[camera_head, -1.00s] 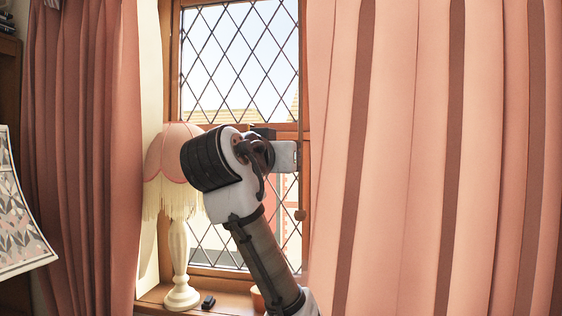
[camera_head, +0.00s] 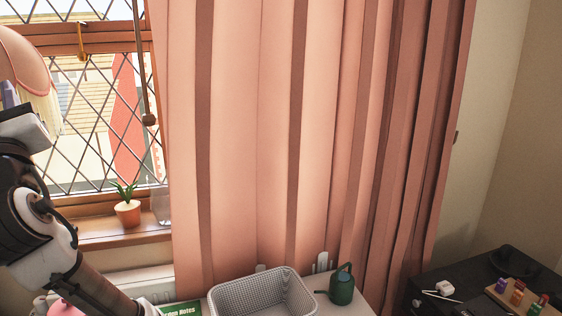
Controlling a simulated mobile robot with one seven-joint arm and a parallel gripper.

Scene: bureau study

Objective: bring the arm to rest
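My arm shows at the left edge of the head view, rising from the bottom and bent at a dark and white joint. A light grey block at its end (camera_head: 24,131), at the left edge, looks like part of my gripper. The fingertips cannot be made out, so I cannot tell whether it is open or shut, or whether it holds anything. The end of the arm is in front of the window, below the pink lampshade (camera_head: 22,62).
A potted plant (camera_head: 128,212) stands on the window sill. Below the pink curtain (camera_head: 270,130) are a grey mesh basket (camera_head: 262,297), a green watering can (camera_head: 342,287) and a green book (camera_head: 182,309). At right, a dark surface (camera_head: 440,272) carries a wooden rack with small coloured bottles (camera_head: 518,292).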

